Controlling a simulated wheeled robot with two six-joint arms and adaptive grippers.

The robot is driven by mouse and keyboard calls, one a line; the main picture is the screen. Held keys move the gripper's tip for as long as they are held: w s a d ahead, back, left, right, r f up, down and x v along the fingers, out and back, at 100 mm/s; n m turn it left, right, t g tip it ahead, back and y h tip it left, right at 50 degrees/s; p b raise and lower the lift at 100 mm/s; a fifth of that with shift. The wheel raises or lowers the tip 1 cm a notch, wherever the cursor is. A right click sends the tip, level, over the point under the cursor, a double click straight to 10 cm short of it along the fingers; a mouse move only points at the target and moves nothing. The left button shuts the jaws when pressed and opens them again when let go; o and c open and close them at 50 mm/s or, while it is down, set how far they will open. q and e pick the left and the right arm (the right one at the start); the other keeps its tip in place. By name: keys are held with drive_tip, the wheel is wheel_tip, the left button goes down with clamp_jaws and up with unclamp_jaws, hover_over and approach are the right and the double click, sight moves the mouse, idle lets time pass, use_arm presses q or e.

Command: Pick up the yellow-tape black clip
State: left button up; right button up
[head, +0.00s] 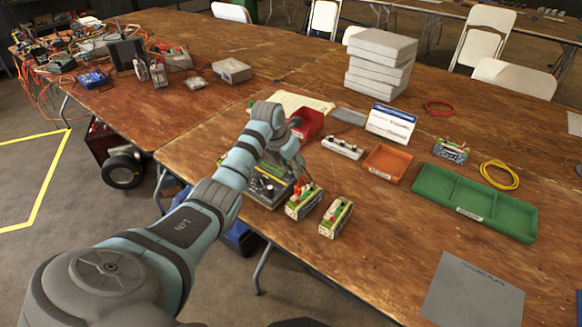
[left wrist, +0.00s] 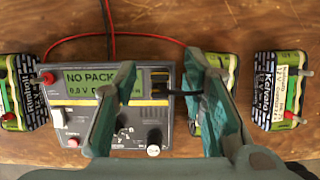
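The grey charger (left wrist: 70,115) with a green display reading "NO PACK" lies below my left gripper (left wrist: 162,64). It also shows in the head view (head: 268,188), partly behind my arm. The gripper is open and empty, its two fingers spread over the charger's right half and a battery pack beside it. A black lead (left wrist: 178,94) runs between the fingers from dark parts at the display's right side and passes behind the right finger. I cannot make out a black clip with yellow tape for certain. My right gripper is not in view.
Battery packs (left wrist: 280,92) stand at both sides of the charger, with red clips or posts on them. In the head view are a red bin (head: 307,124), an orange tray (head: 387,163), a green tray (head: 480,207) and a grey plate (head: 473,292).

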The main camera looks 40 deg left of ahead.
use_arm(q)
drive_tip(key=shift+r, duration=0.1)
clamp_jaws()
wheel_tip(320, 180, up, 20)
drive_tip(key=p, duration=0.3)
